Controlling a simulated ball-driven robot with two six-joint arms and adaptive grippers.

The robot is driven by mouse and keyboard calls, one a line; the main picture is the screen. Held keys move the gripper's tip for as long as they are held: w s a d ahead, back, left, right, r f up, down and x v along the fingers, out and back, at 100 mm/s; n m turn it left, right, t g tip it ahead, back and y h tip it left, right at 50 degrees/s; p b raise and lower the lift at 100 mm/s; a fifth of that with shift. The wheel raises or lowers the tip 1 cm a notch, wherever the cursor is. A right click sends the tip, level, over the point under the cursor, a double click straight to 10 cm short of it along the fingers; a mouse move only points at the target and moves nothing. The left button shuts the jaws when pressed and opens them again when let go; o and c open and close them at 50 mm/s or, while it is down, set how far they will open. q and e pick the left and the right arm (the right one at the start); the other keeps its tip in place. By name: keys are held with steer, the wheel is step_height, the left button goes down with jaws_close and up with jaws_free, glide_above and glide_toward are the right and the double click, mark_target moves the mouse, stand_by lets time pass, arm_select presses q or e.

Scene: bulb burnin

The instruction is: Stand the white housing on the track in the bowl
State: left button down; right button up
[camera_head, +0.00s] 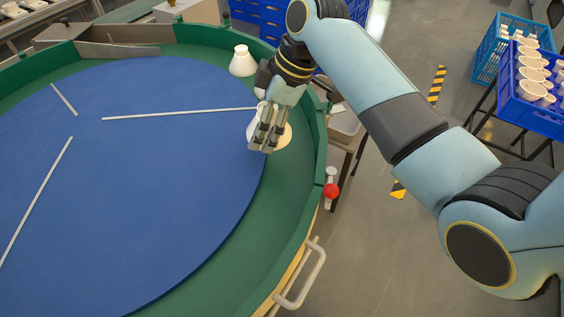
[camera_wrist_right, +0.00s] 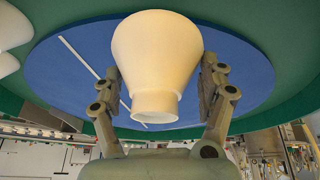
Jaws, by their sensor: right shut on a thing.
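My right gripper (camera_head: 264,143) is shut on a white housing (camera_head: 284,137), which it partly hides, over the green track at the right side of the bowl (camera_head: 297,190). In the right wrist view the same housing (camera_wrist_right: 155,50) sits between the two fingers (camera_wrist_right: 158,88), its narrow neck toward my palm and its wide end away. I cannot tell whether its wide end touches the track. A second white housing (camera_head: 242,62) stands on the track farther back, wide end down. My left gripper is not in view.
The blue disc (camera_head: 150,200) fills the bowl's middle, with thin pale bars (camera_head: 180,114) across it. A red knob (camera_head: 331,191) and a pale handle (camera_head: 303,275) stick out at the rim. Blue crates (camera_head: 535,112) with white parts stand at the far right. The near track is clear.

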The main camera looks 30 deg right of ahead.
glide_above(278, 177)
steer(key=d, duration=0.1)
step_height(278, 177, down, 3)
steer(key=shift+f+p, duration=0.1)
steer(key=shift+p, duration=0.25)
steer(key=shift+s+f, duration=0.15)
steer(key=shift+s, duration=0.1)
steer(key=shift+s+d+f, duration=0.1)
steer(key=shift+s+f, duration=0.05)
steer(key=shift+f, duration=0.15)
step_height(278, 177, down, 4)
steer(key=shift+r, duration=0.15)
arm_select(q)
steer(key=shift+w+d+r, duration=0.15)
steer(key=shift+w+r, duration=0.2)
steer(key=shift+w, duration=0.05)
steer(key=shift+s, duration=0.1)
arm_select(e)
steer(key=o, duration=1.4)
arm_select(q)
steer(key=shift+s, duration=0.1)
